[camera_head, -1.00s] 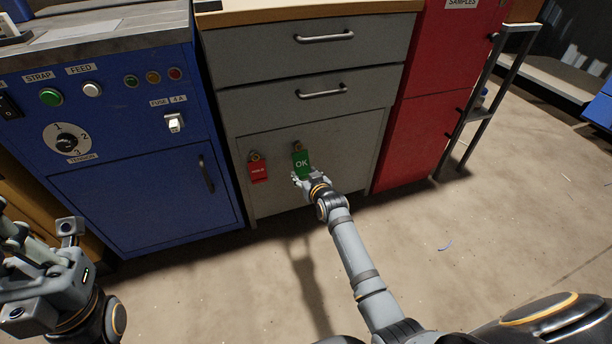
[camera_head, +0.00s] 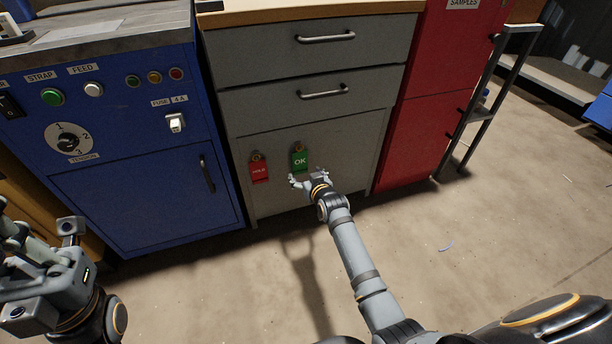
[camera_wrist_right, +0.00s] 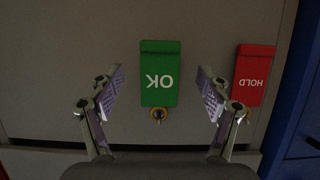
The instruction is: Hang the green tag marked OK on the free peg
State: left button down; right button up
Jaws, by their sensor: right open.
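The green tag marked OK (camera_head: 300,161) hangs from a peg on the grey cabinet's lower front. In the right wrist view the green tag (camera_wrist_right: 160,75) appears upside down, with the brass-coloured peg (camera_wrist_right: 158,115) at its edge. My right gripper (camera_head: 309,180) is open just below and in front of the tag. In the right wrist view its fingers (camera_wrist_right: 160,95) stand apart on either side of the tag, not touching it. A red tag marked HOLD (camera_head: 259,172) hangs from another peg to the left. My left gripper (camera_head: 40,250) is at the left edge; its fingertips are unclear.
The grey cabinet (camera_head: 308,135) has two drawers with bar handles above the tags. A blue control cabinet (camera_head: 140,200) stands on the left and a red cabinet (camera_head: 425,140) on the right. The floor (camera_head: 480,240) at the right front is mostly clear.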

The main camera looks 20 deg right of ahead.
jog(key=shift+s, duration=0.1)
jog(key=v, duration=1.1)
jog(key=shift+s+r, duration=0.25)
jog(key=shift+s, duration=0.1)
